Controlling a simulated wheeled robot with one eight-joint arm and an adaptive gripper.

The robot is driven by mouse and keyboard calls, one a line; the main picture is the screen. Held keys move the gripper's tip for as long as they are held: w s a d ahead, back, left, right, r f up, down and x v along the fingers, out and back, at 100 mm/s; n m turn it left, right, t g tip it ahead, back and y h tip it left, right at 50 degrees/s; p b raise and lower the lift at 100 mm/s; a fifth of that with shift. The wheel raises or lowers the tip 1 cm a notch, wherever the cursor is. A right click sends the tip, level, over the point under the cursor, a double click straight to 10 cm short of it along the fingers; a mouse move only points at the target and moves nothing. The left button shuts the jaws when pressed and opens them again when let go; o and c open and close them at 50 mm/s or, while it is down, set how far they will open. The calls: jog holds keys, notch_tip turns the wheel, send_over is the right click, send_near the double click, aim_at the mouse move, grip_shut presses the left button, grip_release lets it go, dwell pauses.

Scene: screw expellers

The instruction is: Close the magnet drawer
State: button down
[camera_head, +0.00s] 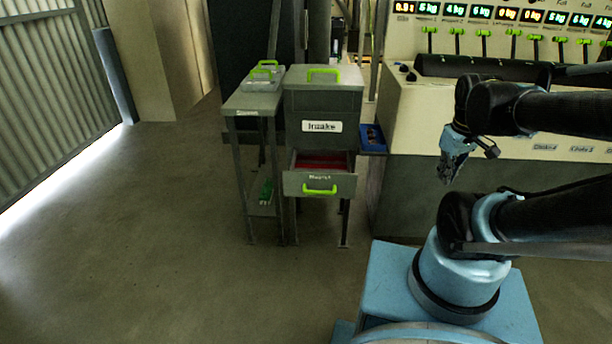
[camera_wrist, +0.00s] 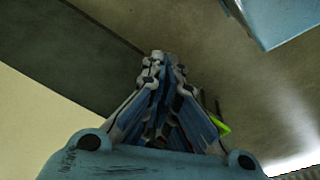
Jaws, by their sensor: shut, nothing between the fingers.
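The magnet drawer (camera_head: 319,184) is the lower drawer of a grey cabinet (camera_head: 325,103) marked "Intake". It stands pulled out, with its red inside showing behind the front panel. A green handle (camera_head: 320,190) is on its front. My gripper (camera_head: 447,178) is at the right, in front of the control console, pointing down and well apart from the drawer. In the wrist view my gripper (camera_wrist: 164,58) has its fingertips together with nothing between them. The drawer is not clearly seen in the wrist view.
A narrow side table (camera_head: 243,104) with a clear, green-handled box (camera_head: 262,80) stands left of the cabinet. A blue bin (camera_head: 373,138) is at the cabinet's right. The console (camera_head: 420,110) with several green levers fills the right. The floor (camera_head: 160,220) in front and left is free.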

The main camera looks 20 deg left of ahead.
aim_at(306, 174)
jog(key=w+a+n, duration=0.4)
jog(key=a+n, duration=0.5)
jog(key=a, duration=0.1)
jog(key=w+a+n, duration=0.4)
jog(key=a+n, duration=0.4)
jog(key=a, duration=0.1)
jog(key=s+a+f+n, duration=0.3)
jog(key=a+n, duration=0.4)
jog(key=a, duration=0.4)
jog(key=s+a+f+n, duration=0.25)
jog(key=a+n, duration=0.45)
jog(key=a, duration=0.4)
jog(key=shift+t+y, duration=0.3)
jog(key=x, duration=0.3)
jog(key=w+x, duration=0.1)
jog(key=x, duration=0.3)
jog(key=w+x, duration=0.1)
jog(key=x, duration=0.2)
jog(key=shift+w+a+r, duration=0.1)
jog(key=shift+a+r, duration=0.05)
jog(key=shift+a, duration=0.15)
jog(key=shift+w+a, duration=0.15)
jog(key=shift+w, duration=0.4)
